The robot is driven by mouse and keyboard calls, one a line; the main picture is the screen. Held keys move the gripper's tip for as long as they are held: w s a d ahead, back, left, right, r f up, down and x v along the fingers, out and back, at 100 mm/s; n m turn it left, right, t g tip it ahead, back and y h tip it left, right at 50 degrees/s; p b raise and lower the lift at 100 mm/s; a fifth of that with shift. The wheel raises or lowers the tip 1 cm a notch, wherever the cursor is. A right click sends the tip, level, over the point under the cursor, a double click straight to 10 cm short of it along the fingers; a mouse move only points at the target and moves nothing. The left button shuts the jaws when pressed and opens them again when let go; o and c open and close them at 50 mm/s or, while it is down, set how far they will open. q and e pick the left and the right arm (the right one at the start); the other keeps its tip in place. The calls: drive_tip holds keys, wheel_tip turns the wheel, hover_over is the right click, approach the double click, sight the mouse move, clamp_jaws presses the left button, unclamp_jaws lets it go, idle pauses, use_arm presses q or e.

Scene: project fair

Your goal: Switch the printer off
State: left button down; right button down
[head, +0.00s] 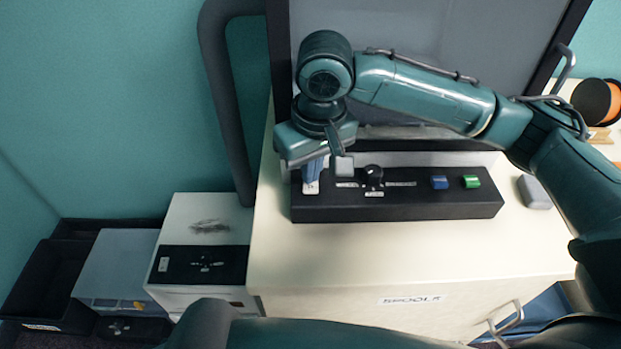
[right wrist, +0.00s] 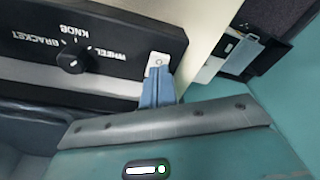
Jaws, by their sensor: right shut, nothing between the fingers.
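The printer (head: 420,25), a dark frame around a grey panel, stands on a cream cabinet. Its black control panel (head: 430,205) lies in front, with a white switch (head: 311,188) at the left end and a black knob (head: 373,176) beside it. My right gripper (head: 312,172) is shut and empty, with its blue fingers pointing down at the switch. In the right wrist view the fingertips (right wrist: 158,75) cover the lower part of the white switch (right wrist: 158,59); a round mark shows above them. I cannot tell whether they touch or press it. My left gripper is not in view.
A blue button (head: 439,182) and a green button (head: 471,181) sit on the panel's right. A grey block (head: 534,192) and an orange-black spool (head: 596,101) are farther right. Lower boxes (head: 203,225) stand left of the cabinet (head: 340,265). The cabinet top before the panel is clear.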

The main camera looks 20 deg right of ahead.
sight(311, 188)
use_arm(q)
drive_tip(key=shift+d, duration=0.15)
use_arm(e)
drive_tip(key=shift+f, duration=0.35)
idle(0.5)
